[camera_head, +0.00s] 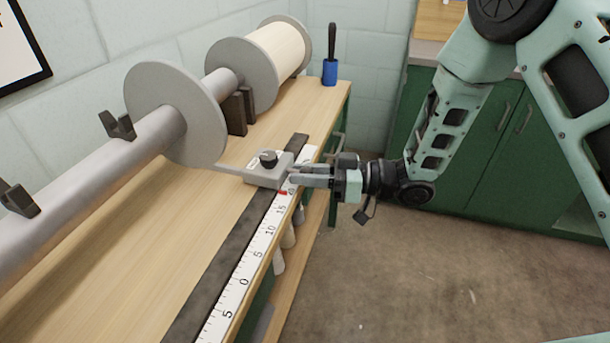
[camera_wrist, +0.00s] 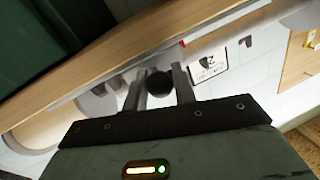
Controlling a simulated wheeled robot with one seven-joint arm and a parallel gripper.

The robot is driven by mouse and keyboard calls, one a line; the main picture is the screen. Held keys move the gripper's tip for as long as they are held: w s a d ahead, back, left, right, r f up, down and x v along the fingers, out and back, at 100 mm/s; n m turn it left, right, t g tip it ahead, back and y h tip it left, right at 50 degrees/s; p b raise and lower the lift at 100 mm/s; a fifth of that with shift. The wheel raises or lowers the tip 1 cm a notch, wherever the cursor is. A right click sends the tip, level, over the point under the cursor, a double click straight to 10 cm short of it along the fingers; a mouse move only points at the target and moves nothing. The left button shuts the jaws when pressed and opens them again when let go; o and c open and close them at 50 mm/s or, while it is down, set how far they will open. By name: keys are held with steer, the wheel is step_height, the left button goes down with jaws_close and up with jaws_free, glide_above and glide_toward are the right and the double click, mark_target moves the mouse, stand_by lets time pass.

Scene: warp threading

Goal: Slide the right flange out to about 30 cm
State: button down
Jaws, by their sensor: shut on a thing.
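The right flange (camera_head: 172,112) is a large grey disc on the long grey beam (camera_head: 85,190) over the bench. A thin pale arm runs from near its lower edge to a grey slider block (camera_head: 262,177) with a black knob, on a dark rail (camera_head: 222,260). The block's red pointer (camera_head: 283,192) is just past the 15 mark of the white ruler (camera_head: 258,251). My gripper (camera_head: 293,177) is shut at the block's front side. In the wrist view a dark round knob (camera_wrist: 159,83) shows between my fingers; the exact contact is hidden.
A second grey disc (camera_head: 240,73) and a cream-wound spool (camera_head: 279,48) stand further along the bench. Green cabinets (camera_head: 485,135) are behind my arm; the floor in front is open.

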steer(key=w+d, duration=0.1)
steer(key=w, duration=0.2)
steer(key=w+d, duration=0.1)
steer(key=w, duration=0.3)
steer(key=w+d, duration=0.2)
steer(key=w, duration=0.2)
steer(key=c, duration=1.2)
jaws_free()
steer(key=shift+s, duration=0.1)
steer(key=s+d, duration=0.1)
steer(key=d, duration=1)
steer(key=s+d, duration=0.1)
steer(key=d, duration=0.5)
steer(key=shift+s+d, duration=0.15)
steer(key=shift+s, duration=0.15)
